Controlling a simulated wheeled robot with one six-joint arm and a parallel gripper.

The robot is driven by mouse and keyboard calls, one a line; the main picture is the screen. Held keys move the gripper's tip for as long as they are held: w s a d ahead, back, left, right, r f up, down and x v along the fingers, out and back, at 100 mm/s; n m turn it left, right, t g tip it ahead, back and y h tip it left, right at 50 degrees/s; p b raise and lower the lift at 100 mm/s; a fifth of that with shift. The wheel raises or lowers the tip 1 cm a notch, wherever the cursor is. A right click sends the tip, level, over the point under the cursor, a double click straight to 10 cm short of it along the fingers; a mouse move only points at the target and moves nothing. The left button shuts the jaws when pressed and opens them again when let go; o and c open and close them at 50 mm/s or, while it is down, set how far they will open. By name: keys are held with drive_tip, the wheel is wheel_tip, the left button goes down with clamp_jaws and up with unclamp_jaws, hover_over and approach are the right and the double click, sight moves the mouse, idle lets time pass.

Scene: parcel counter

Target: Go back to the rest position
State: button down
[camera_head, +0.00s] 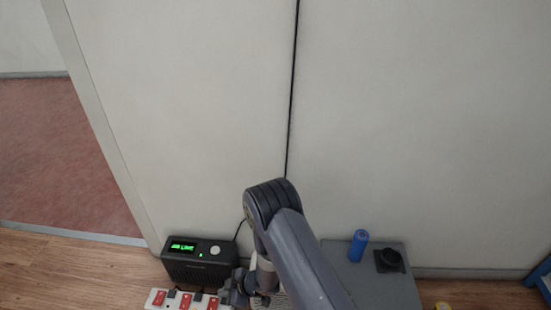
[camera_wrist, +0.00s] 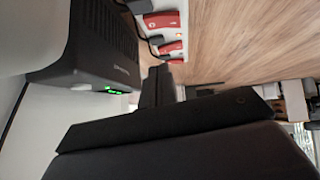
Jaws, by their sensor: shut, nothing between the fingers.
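My gripper (camera_wrist: 160,78) shows in the wrist view as dark fingers lying together, shut with nothing between them. It points toward the white power strip with red switches (camera_wrist: 167,32), and the fingertips look close to it. I cannot tell whether they touch. In the head view my arm reaches down over the middle, and the gripper is largely hidden behind it. The power strip (camera_head: 158,299) lies at the bottom edge there, left of my arm. A black box with a lit green display (camera_head: 198,262) stands behind the strip; it also shows in the wrist view (camera_wrist: 92,45).
A pale wall (camera_head: 420,120) with a black cable (camera_head: 293,90) stands close behind. Wooden floor (camera_head: 80,275) is open at left.

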drive_tip(key=p+v, duration=0.1)
drive_tip(key=v, duration=0.4)
idle(0.3)
